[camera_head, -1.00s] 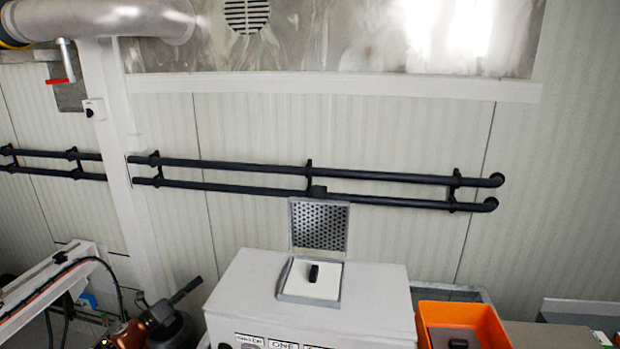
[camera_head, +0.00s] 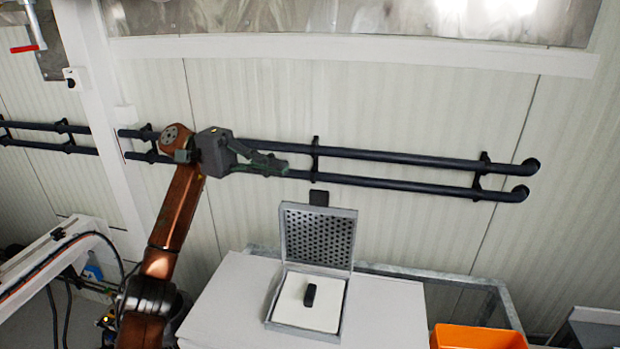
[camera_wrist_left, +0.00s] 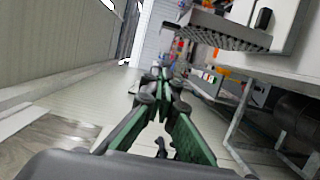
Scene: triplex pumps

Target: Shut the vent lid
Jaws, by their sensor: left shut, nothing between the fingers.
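The vent lid (camera_head: 317,236) is a grey perforated panel with a solid frame, standing open and tilted up at the back of its square vent frame (camera_head: 302,327) on top of the light grey cabinet (camera_head: 232,300). A white panel with a small black block (camera_head: 310,295) lies inside the frame. My left gripper (camera_head: 284,165) is shut and empty, left of and above the lid, in front of the wall rails. In the left wrist view the lid (camera_wrist_left: 225,28) shows at the upper right, apart from the shut fingers (camera_wrist_left: 163,75). My right gripper is not in view.
Two dark horizontal rails (camera_head: 400,170) run along the ribbed wall behind the cabinet. An orange bin (camera_head: 478,338) stands to the right of the cabinet, near a metal frame (camera_head: 440,274). A white post (camera_head: 95,120) rises at the left.

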